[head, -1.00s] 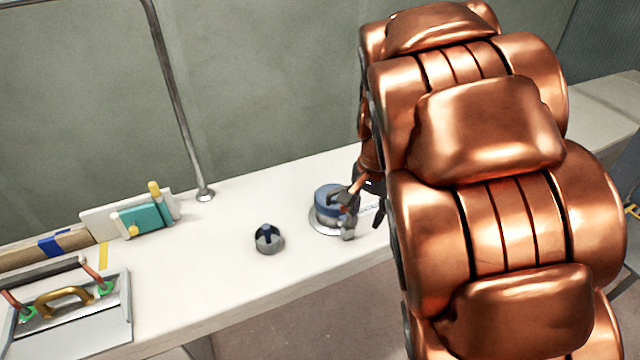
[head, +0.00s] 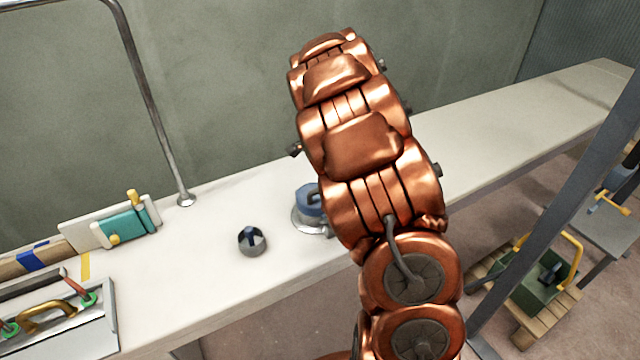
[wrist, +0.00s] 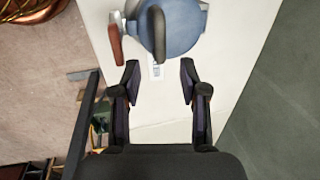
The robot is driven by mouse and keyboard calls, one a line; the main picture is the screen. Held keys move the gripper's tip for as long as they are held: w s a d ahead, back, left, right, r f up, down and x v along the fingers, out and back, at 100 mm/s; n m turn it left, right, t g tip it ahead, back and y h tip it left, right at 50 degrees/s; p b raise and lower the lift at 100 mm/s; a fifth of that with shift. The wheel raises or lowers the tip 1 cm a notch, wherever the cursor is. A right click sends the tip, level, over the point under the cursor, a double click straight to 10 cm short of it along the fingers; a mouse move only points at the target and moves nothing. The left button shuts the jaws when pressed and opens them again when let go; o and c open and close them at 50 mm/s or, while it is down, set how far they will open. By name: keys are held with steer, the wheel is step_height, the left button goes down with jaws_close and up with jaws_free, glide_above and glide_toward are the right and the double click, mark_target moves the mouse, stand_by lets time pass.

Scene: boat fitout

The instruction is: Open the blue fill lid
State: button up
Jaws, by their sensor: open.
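The blue fill lid (head: 308,198) sits on a round pale metal flange (head: 300,222) on the white counter, and my arm covers its right side. The wrist view shows the blue lid (wrist: 185,35) at the top, with a dark curved handle (wrist: 159,35) across it. A red-brown lever (wrist: 115,38) stands to the left of the lid. The lid looks seated, though its far edge is out of frame. My gripper (wrist: 160,70) is open and empty, its fingertips just short of the lid and apart from it. The head view hides the gripper behind my arm.
A teal block (head: 124,226) and a tray with a brass handle (head: 45,314) lie at left. The counter is clear at right. A green crate (head: 543,281) stands at lower right.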

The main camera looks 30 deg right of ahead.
steer(key=shift+w+f+p, duration=0.25)
steer(key=shift+f+p, duration=0.05)
steer(key=shift+f, duration=0.8)
steer(key=shift+w+f+p, duration=0.2)
steer(key=shift+f+p, duration=0.1)
steer(key=shift+f, duration=0.85)
steer(key=shift+w+f+p, duration=0.25)
steer(key=shift+f+p, duration=0.05)
steer(key=shift+f, duration=0.8)
jaws_close()
steer(key=shift+d, duration=0.15)
